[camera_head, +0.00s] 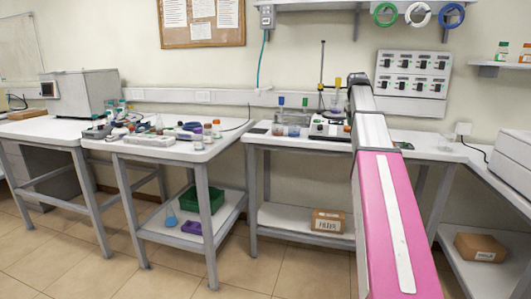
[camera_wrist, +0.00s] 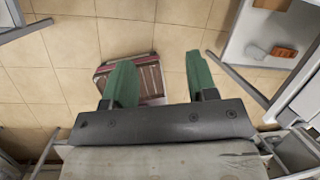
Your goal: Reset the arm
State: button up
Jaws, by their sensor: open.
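My arm, in pink and white, stretches up from the bottom right in the head view toward the bench by the wall. My gripper (camera_wrist: 160,72) shows in the wrist view with two green fingers spread wide apart. It is open and nothing is between the fingers. The wrist camera looks down on the tiled floor (camera_wrist: 75,60). The gripper's end is not clearly visible in the head view.
A middle table (camera_head: 160,152) holds several small bottles and tools. The back bench (camera_head: 258,138) carries a stand with an apparatus (camera_head: 322,125). A white box-shaped device (camera_head: 80,92) stands at left. A brown box (camera_head: 328,222) sits on a lower shelf. Tiled floor is open in front.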

jog(key=s+a+f+n, duration=0.4)
jog(key=f+n, duration=0.2)
jog(key=f, duration=0.3)
jog(key=s+a+f+n+g+y, duration=0.1)
jog(key=s+a+f+n, duration=0.3)
jog(key=f, duration=0.6)
jog(key=s+a+f+n, duration=0.3)
jog(key=f+n, duration=0.4)
jog(key=f, duration=0.2)
jog(key=s+a+f+n+g, duration=0.1)
jog(key=s+a+f+n, duration=0.3)
jog(key=s+f+n, duration=0.5)
jog(key=s+a+f+n+g+y, duration=0.1)
jog(key=s+a+f+n, duration=0.4)
jog(key=s+f+n, duration=0.4)
notch_tip(320, 180, down, 2)
jog(key=shift+s+a+f, duration=0.15)
jog(key=shift+s+f, duration=0.1)
jog(key=shift+s, duration=0.6)
jog(key=shift+w, duration=0.1)
